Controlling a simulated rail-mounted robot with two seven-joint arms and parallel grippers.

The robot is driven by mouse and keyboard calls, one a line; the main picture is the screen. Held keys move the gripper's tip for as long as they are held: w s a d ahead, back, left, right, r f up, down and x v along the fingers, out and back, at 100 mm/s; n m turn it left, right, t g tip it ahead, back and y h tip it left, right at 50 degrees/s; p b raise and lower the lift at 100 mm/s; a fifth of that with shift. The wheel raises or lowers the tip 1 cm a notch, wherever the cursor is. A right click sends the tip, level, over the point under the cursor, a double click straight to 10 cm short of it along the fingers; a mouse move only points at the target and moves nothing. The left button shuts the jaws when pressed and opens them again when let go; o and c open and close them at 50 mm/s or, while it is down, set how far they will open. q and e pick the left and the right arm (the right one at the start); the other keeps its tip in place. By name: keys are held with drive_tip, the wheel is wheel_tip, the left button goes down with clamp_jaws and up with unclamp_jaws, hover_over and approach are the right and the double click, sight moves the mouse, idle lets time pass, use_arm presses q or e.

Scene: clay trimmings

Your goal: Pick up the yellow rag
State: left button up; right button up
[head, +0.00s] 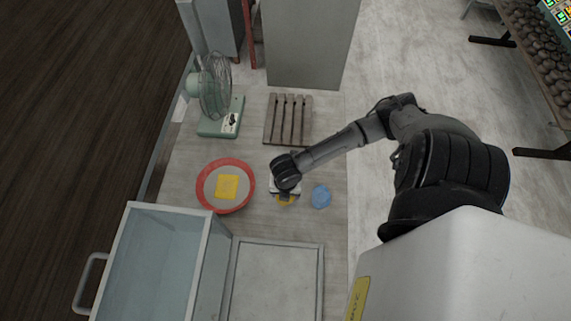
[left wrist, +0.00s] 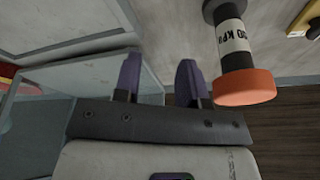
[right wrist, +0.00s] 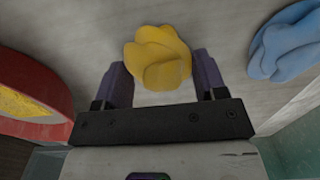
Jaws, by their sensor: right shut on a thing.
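The yellow rag (right wrist: 158,58) is a crumpled cloth between the two fingers of my right gripper (right wrist: 162,72) in the right wrist view. The gripper is shut on it. In the head view only a small yellow part of the rag (head: 285,201) shows below my right gripper (head: 285,191), whose wrist hides the rest. I cannot tell whether the rag still touches the floor. My left gripper (left wrist: 160,75) shows only in the left wrist view, with its purple fingers apart and nothing between them.
A blue crumpled cloth (head: 321,196) lies just right of the right gripper. Left of it is a red-rimmed round tray (head: 208,203) with a flat yellow piece (head: 228,187). A slatted wooden pallet (head: 288,118), a green fan (head: 215,95) and a glass-sided bin (head: 150,260) stand around.

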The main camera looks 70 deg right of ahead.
drive_tip(key=shift+c, duration=1)
drive_tip(key=shift+r, duration=0.1)
drive_tip(key=shift+r, duration=0.25)
wheel_tip(320, 180, up, 4)
drive_tip(key=shift+f+p, duration=0.1)
drive_tip(key=shift+p, duration=0.25)
drive_tip(key=s+a+r, duration=0.1)
drive_tip(key=s+r, duration=0.5)
drive_tip(key=s, duration=0.5)
drive_tip(key=shift+s+r+p, duration=0.25)
drive_tip(key=shift+s+p, duration=0.05)
drive_tip(key=shift+p, duration=0.05)
